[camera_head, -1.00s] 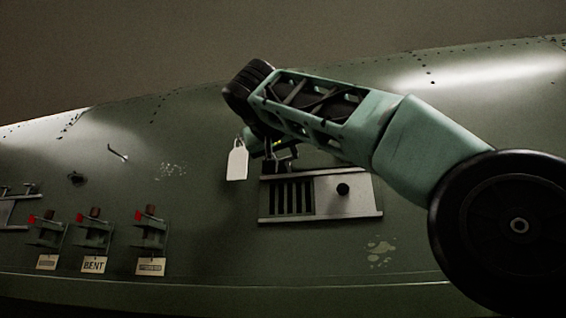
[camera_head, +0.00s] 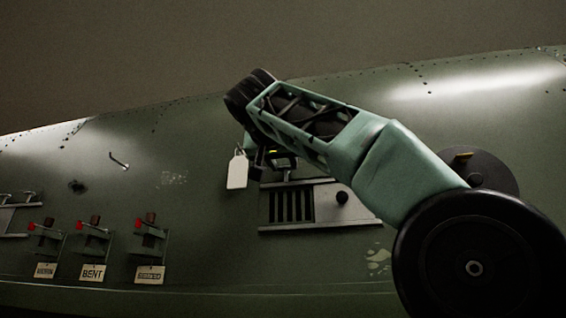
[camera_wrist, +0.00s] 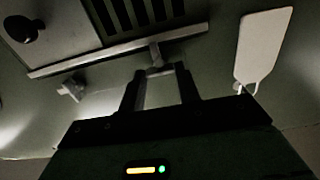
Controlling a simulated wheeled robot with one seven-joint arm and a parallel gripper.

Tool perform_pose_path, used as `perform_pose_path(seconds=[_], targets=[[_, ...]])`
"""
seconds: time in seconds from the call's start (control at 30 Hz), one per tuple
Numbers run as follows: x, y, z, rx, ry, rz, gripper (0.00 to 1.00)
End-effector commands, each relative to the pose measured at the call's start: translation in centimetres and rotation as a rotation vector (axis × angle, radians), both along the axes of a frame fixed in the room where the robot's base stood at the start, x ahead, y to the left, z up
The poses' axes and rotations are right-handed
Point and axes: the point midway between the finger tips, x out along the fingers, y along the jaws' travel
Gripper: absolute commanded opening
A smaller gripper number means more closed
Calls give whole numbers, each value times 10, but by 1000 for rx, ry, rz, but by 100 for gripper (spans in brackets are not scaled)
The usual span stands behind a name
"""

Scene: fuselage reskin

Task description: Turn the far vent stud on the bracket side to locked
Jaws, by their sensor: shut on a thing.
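The vent panel (camera_head: 325,205) is a pale plate with dark louvre slots and a round black knob (camera_head: 342,197), set in the green fuselage skin. In the wrist view its rail (camera_wrist: 110,53) runs along the top of the picture. My gripper (camera_wrist: 158,72) is at this rail, shut on a small grey vent stud (camera_wrist: 156,52) near the slotted end. Its fingertips partly hide the stud, and I cannot tell its lock position. A second stud (camera_wrist: 70,88) with a small wing sits along the rail on the knob side, apart from my gripper. In the head view my gripper (camera_head: 282,172) is above the slots.
A white tag (camera_head: 237,171) hangs beside my gripper, close to the right in the wrist view (camera_wrist: 262,45). Three bracket fixtures with red and brown parts and labels, one reading BENT (camera_head: 93,273), are at lower left. A dark round disc (camera_head: 490,172) is behind my arm.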

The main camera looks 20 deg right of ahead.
Motion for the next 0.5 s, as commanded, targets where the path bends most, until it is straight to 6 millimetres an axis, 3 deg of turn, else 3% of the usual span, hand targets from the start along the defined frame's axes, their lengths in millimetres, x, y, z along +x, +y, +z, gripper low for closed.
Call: perform_pose_path(seconds=[0.03, 0.07, 0.13, 0.5], targets=[[0, 0, 0, 1, -1, 1, 10], [0, 0, 0, 1, -1, 1, 38], [0, 0, 0, 1, -1, 1, 55], [-4, 3, -1, -1, 1, 1, 55]])
